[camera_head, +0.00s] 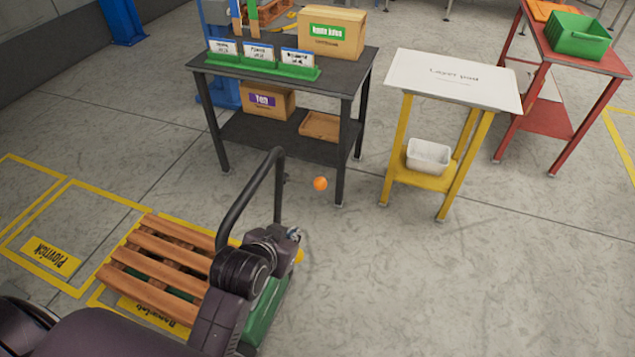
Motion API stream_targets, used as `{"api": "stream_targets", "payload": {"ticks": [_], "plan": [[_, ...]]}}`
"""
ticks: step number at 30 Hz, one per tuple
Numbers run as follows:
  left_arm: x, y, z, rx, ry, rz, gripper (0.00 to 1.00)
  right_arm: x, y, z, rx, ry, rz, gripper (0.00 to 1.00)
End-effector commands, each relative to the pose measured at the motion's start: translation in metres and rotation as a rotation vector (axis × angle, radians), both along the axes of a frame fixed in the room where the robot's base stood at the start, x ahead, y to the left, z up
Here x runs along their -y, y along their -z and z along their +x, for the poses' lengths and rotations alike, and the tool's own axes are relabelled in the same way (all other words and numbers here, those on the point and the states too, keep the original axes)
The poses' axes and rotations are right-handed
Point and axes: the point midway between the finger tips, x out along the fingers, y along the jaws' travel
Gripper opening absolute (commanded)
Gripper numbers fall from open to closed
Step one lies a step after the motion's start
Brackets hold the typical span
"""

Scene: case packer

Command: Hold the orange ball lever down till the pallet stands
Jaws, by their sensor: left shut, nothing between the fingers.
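The orange ball (320,183) shows in the head view in front of the dark table; its lever rod is hard to make out. The wooden pallet (160,262) lies roughly flat at the lower left, not upright. Beside it is a green device (268,307) with a bent dark handle frame (249,193); my arm hides part of it. My left gripper (295,236) is shut and empty near the device, below and left of the ball and apart from it in the picture. My right gripper is out of view.
A dark table (347,85) with boxes and green holders stands behind the ball. A yellow-legged table (455,80) and a red table (600,62) stand to the right. Yellow floor markings (50,255) lie at the left. The floor at the lower right is clear.

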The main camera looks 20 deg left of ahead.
Motion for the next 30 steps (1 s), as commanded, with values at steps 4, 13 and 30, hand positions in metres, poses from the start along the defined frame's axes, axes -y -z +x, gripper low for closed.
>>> {"api": "stream_targets", "payload": {"ticks": [4,13,30], "plan": [[0.000,-0.036,0.055,0.168,-0.021,-0.003,0.00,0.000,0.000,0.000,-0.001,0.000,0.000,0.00],[-0.001,-0.061,0.085,0.276,-0.032,0.001,0.00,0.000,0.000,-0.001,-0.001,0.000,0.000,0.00],[-0.001,-0.043,0.120,0.271,-0.031,0.001,0.00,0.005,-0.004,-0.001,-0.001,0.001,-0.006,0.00]]}}
